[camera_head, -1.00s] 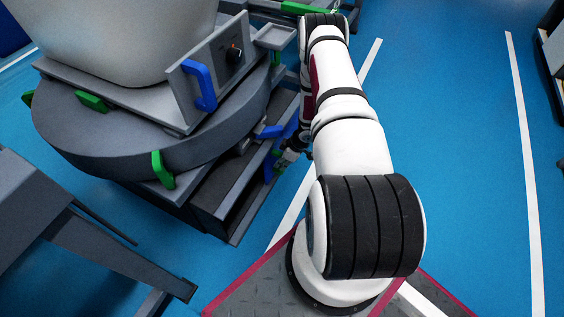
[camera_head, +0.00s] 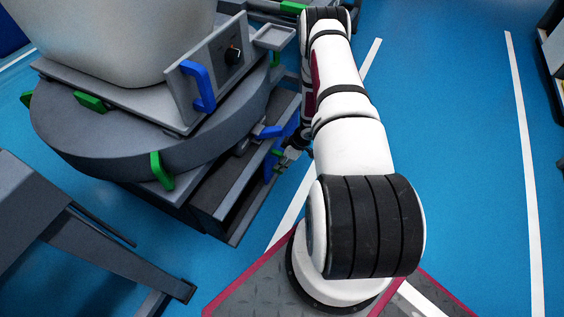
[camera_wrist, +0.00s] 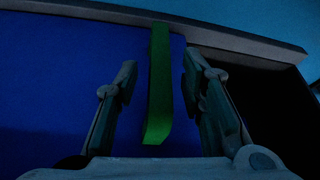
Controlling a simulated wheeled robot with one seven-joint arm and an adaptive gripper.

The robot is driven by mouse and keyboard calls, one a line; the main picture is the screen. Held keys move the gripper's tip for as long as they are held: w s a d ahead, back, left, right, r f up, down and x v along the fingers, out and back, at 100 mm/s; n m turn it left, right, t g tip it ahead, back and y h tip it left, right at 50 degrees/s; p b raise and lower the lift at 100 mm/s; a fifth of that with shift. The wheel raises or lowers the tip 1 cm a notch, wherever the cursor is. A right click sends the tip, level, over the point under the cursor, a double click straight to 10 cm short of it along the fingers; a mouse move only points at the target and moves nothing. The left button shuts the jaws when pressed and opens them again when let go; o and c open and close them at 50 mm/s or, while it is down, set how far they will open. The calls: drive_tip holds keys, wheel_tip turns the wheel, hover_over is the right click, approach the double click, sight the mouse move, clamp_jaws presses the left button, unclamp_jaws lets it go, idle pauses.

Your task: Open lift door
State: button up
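The lift door is a dark blue panel (camera_wrist: 70,75) that fills the left of the wrist view. A green handle (camera_wrist: 158,85) stands out from it near its right side. My gripper (camera_wrist: 162,85) is open, with one finger on each side of the green handle and a gap on both sides. In the head view my gripper (camera_head: 290,157) is small and partly hidden by my arm, beside the blue panel (camera_head: 275,155) low on the grey machine. How far the door stands open is hard to tell there.
A grey round platform (camera_head: 120,145) with green handles and a blue handle (camera_head: 200,86) stands above the lift. A dark opening (camera_wrist: 255,95) lies right of the blue panel in the wrist view. A grey frame (camera_head: 100,250) stands at lower left. Blue floor (camera_head: 460,150) is clear at right.

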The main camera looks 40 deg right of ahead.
drive_tip(key=v, duration=1)
drive_tip(key=shift+r, duration=0.25)
drive_tip(key=shift+s+d, duration=0.15)
drive_tip(key=shift+s, duration=0.05)
